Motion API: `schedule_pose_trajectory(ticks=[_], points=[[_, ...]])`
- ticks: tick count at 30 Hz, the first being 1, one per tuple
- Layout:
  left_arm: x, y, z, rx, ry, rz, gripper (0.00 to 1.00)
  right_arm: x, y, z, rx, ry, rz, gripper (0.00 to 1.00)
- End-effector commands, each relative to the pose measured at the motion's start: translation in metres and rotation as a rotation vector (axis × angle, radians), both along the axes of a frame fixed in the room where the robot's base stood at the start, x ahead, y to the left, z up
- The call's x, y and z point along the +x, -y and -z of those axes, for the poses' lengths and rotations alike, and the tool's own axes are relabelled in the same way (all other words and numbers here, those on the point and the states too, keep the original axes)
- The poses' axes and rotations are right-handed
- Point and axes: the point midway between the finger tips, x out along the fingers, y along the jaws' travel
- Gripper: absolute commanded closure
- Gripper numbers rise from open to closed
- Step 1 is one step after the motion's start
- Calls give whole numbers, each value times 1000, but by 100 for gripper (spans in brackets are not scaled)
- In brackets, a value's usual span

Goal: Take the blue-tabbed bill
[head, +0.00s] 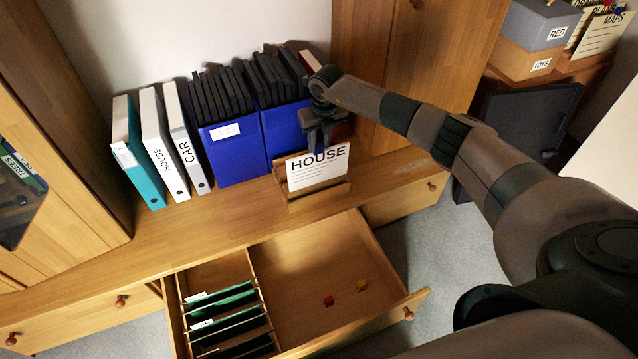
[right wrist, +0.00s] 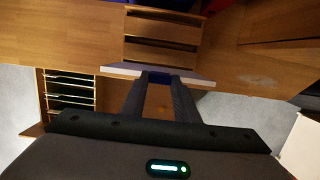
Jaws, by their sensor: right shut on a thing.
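The bill, a white sheet headed HOUSE (head: 318,166), is upright at the wooden rack (head: 312,193) on the cabinet top. My right gripper (head: 325,143) comes down from above onto its top edge. In the right wrist view, the gripper (right wrist: 166,82) is shut on the blue tab (right wrist: 158,77), with the white sheet (right wrist: 120,72) seen nearly edge-on beyond the fingers. The rack's slots (right wrist: 161,43) show just past it. I cannot tell whether the sheet's bottom edge is still in a slot. My left gripper is not in view.
Blue file boxes (head: 236,152) and binders (head: 168,150) stand left of the rack against the wall. Below, an open drawer (head: 310,268) holds hanging folders (head: 226,318) on its left, and a red block (head: 328,300) and a yellow block (head: 361,285) on its bare floor.

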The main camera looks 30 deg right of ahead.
Motion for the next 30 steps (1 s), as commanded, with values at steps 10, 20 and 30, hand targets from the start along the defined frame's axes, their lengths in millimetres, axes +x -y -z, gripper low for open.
schedule_pose_trajectory(ticks=[10, 20, 30], points=[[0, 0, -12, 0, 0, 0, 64, 0, 0, -17, 0, 1, -1, 100], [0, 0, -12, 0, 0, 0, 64, 0, 0, -17, 0, 1, 0, 100], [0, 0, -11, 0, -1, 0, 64, 0, -1, -18, 0, 2, -11, 100]])
